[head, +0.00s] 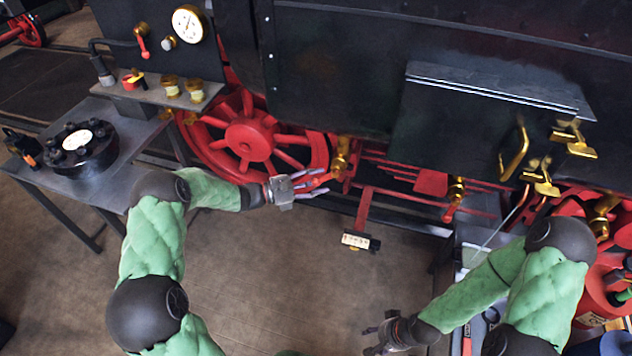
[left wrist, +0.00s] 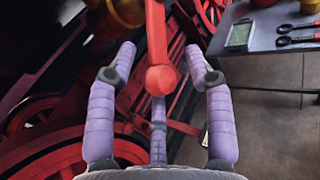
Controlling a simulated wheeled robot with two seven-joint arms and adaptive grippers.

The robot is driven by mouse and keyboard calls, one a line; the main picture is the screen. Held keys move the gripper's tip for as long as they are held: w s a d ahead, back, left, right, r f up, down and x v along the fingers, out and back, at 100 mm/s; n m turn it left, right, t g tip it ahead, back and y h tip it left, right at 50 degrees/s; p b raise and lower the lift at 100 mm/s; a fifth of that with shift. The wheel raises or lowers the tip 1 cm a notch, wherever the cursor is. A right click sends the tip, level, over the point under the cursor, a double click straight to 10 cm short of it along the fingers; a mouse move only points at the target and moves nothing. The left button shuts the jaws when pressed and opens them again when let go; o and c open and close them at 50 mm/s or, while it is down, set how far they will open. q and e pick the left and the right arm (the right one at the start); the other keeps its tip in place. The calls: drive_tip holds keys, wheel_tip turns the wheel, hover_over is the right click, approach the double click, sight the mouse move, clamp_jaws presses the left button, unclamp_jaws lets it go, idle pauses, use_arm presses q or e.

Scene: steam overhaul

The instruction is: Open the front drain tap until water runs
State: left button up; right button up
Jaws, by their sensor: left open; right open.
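A brass drain tap (head: 342,158) sits beside the red spoked wheel, low on the engine. Its red lever (head: 314,185) extends toward my left gripper (head: 308,187). In the left wrist view the lever (left wrist: 157,40) ends in a round red knob between the spread purple fingers of my left gripper (left wrist: 160,62). The fingers are open around the knob; I cannot tell whether any touches it. A second brass tap (head: 456,190) with a red lever sits further right. I see no running water at either tap. My right gripper (head: 385,335) is open and empty, low over the floor.
A side table (head: 60,185) with a black round part (head: 85,150) stands at left. A table with tools (left wrist: 265,42) shows in the left wrist view. A small labelled plate (head: 356,241) hangs below the red frame. The floor between my arms is clear.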

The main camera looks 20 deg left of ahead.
use_arm(q)
drive_tip(key=shift+c, duration=0.3)
clamp_jaws()
use_arm(e)
drive_tip(key=shift+f, duration=0.1)
